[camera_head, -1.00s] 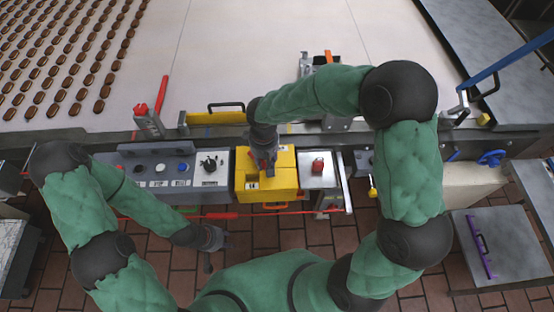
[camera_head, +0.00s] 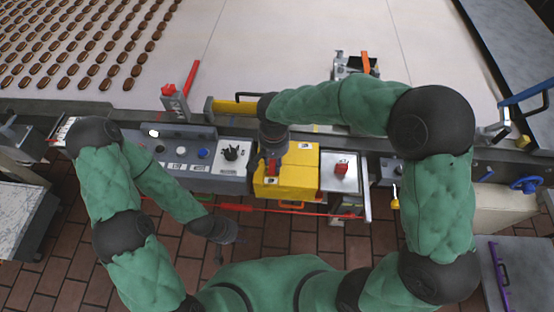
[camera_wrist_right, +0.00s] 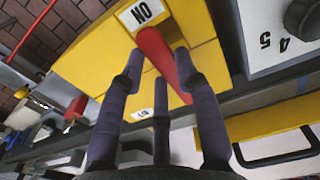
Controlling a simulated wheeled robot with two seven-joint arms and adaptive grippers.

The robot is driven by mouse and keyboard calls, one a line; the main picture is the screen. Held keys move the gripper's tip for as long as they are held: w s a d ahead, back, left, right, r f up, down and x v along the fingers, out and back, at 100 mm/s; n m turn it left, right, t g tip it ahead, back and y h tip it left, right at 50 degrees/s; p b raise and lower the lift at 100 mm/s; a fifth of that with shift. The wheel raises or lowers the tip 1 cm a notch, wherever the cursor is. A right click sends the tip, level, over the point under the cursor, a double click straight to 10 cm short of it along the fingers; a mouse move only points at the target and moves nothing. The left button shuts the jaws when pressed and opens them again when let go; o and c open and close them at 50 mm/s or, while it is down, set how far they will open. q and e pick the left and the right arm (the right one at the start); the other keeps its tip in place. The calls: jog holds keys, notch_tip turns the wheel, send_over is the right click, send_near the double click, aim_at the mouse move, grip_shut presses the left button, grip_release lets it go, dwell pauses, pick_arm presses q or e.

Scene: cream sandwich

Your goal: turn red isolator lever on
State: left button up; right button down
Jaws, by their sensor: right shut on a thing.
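The red isolator lever (camera_wrist_right: 153,48) is a red bar on the front of a yellow box (camera_head: 302,161). In the right wrist view it runs slantwise between the fingers, its upper end by a white "ON" label (camera_wrist_right: 141,12). My right gripper (camera_head: 271,168) is shut on the lever at the box's left part. Its dark fingers (camera_wrist_right: 162,75) also show in the right wrist view, and they hide part of the bar. My left gripper (camera_head: 232,240) hangs low over the tiled floor, away from the box; its jaw state is unclear.
A grey panel with a black rotary knob (camera_head: 232,153) and buttons stands left of the box. A plate with a red button (camera_head: 341,169) stands right. A red rod (camera_head: 290,209) runs below. The conveyor (camera_head: 270,50) carries chocolate pieces at the far left.

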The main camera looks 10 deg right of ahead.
aim_at(274, 163)
jog(key=shift+a, duration=0.1)
dwell(0.4)
jog(key=c, duration=0.9)
grip_release()
jog(key=shift+r, duration=0.1)
notch_tip(274, 163, up, 12)
jog(key=shift+f, duration=0.1)
